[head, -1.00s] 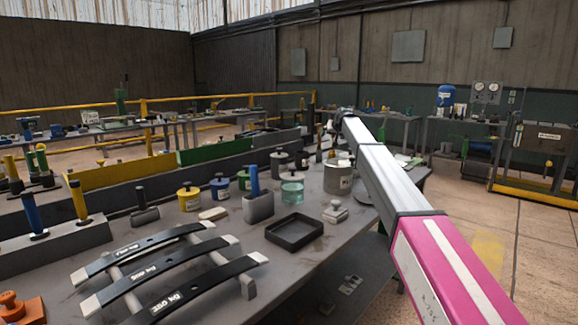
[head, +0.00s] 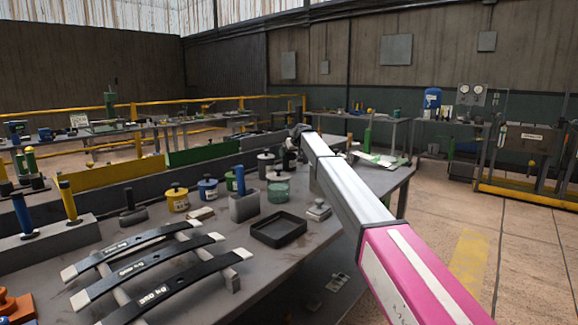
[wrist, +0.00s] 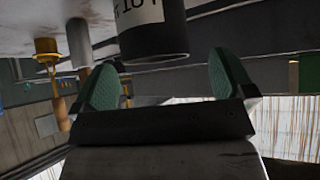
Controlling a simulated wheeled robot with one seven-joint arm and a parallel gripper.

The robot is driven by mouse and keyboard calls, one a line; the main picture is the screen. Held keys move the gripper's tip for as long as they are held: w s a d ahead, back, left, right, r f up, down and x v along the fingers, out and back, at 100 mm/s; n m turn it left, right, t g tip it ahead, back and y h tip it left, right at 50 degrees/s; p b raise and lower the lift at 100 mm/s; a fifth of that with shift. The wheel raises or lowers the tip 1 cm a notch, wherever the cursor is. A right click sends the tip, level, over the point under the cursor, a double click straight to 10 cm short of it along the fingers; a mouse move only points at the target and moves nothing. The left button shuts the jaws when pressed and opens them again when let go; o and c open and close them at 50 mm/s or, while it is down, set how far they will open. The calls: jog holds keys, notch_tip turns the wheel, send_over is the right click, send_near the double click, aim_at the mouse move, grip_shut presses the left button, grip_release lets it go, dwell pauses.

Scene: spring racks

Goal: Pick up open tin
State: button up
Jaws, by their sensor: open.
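A dark cylindrical can with a pale printed label (wrist: 152,32) shows in the wrist view, cut off by the top edge. It may be the open tin; I cannot see into it. My gripper (wrist: 165,80) is open, with its two green-padded fingers apart, and the can's near end is in line with the gap between them. I see no finger touching it. In the head view my gripper (head: 298,131) is a small dark shape at the arm's far end, over the back of the bench. My arm hides part of the bench there.
The grey bench (head: 215,262) holds a black tray (head: 279,230), a teal jar (head: 279,188), a yellow can (head: 177,199), a blue can (head: 208,189) and dark leaf springs (head: 160,282).

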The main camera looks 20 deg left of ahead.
jog(key=x, duration=0.5)
jog(key=shift+w+d, duration=0.2)
jog(key=shift+r, duration=0.1)
jog(key=c, duration=1.1)
